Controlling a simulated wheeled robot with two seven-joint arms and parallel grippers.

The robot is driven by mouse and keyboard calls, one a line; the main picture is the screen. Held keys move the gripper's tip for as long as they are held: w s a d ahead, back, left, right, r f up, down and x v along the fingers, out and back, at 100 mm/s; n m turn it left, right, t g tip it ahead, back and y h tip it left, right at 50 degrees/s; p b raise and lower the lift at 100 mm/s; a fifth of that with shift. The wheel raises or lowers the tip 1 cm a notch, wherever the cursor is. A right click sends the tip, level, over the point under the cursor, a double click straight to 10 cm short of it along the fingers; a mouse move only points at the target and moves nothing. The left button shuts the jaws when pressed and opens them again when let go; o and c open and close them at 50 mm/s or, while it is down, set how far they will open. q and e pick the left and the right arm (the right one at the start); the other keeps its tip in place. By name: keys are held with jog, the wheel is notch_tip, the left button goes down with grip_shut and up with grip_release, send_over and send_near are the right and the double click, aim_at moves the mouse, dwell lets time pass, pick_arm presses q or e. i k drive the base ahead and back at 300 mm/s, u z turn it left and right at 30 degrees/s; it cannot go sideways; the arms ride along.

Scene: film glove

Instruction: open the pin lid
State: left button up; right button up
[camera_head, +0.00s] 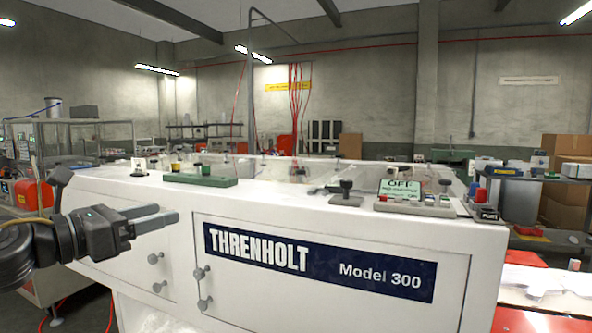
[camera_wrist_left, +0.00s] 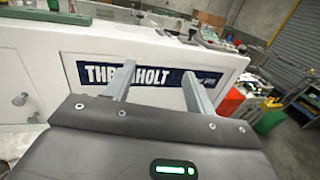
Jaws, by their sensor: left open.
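A white machine (camera_head: 330,205) marked THRENHOLT Model 300 fills the middle of the head view. Its front has two panels with small round knobs (camera_head: 203,272). Clear panels (camera_head: 290,171) lie on its top. I cannot tell which part is the pin lid. My left gripper (camera_head: 170,213) is in front of the machine's left front panel, its fingers pointing right. In the left wrist view the gripper (camera_wrist_left: 156,74) is open and empty, the blue name plate (camera_wrist_left: 150,84) showing behind its fingers. My right gripper is not in view.
A green control block (camera_head: 200,180) and a grey control panel with an OFF display (camera_head: 400,188) sit on the machine's top edge. A black knob (camera_head: 346,187) stands between them.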

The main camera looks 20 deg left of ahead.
aim_at(318, 173)
jog(key=i, duration=1.45)
jog(key=z, duration=0.05)
